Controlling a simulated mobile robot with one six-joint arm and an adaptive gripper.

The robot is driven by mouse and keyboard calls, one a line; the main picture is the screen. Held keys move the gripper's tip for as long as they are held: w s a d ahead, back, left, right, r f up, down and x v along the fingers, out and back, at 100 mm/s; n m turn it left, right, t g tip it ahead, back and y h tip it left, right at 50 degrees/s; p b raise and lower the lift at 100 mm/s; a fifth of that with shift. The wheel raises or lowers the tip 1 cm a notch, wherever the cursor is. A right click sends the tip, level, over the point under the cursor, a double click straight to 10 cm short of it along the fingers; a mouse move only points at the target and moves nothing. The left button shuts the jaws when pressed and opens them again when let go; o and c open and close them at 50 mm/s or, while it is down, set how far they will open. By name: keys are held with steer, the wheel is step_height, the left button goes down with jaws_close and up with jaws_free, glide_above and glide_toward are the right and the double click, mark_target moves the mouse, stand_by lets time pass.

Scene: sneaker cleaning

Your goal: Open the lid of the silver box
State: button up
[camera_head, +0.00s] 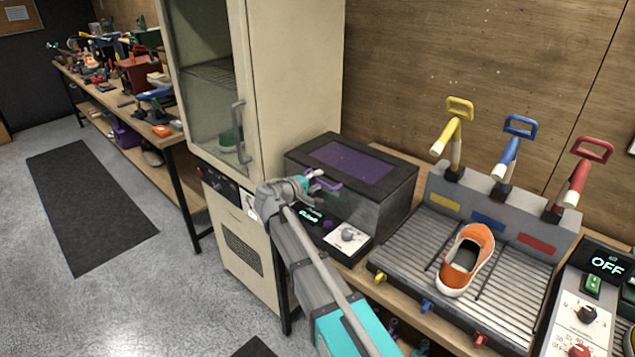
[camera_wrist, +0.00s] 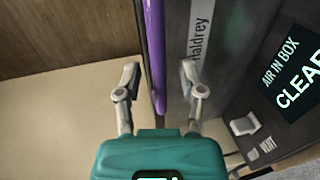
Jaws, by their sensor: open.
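The silver box (camera_head: 378,216) is a dark grey metallic box on the bench beside the tall cabinet. Its dark lid (camera_head: 395,178) has a purple window and looks shut. A purple handle (camera_head: 329,184) is on the box's front, partly hidden by my gripper (camera_head: 314,180). In the wrist view, my gripper (camera_wrist: 160,74) is open. The handle (camera_wrist: 154,45) runs as a long purple bar through the gap between its two fingers, with space on both sides. I cannot tell how deep the handle sits between them.
A control panel with a display (camera_wrist: 300,85) and a knob (camera_head: 348,235) is at the box's front. A cream cabinet (camera_head: 290,80) stands close on the left. An orange sneaker (camera_head: 481,277) lies on a ribbed tray (camera_head: 412,262) with coloured levers to the right.

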jaws_close()
steer(key=shift+d, duration=0.1)
stand_by(0.4)
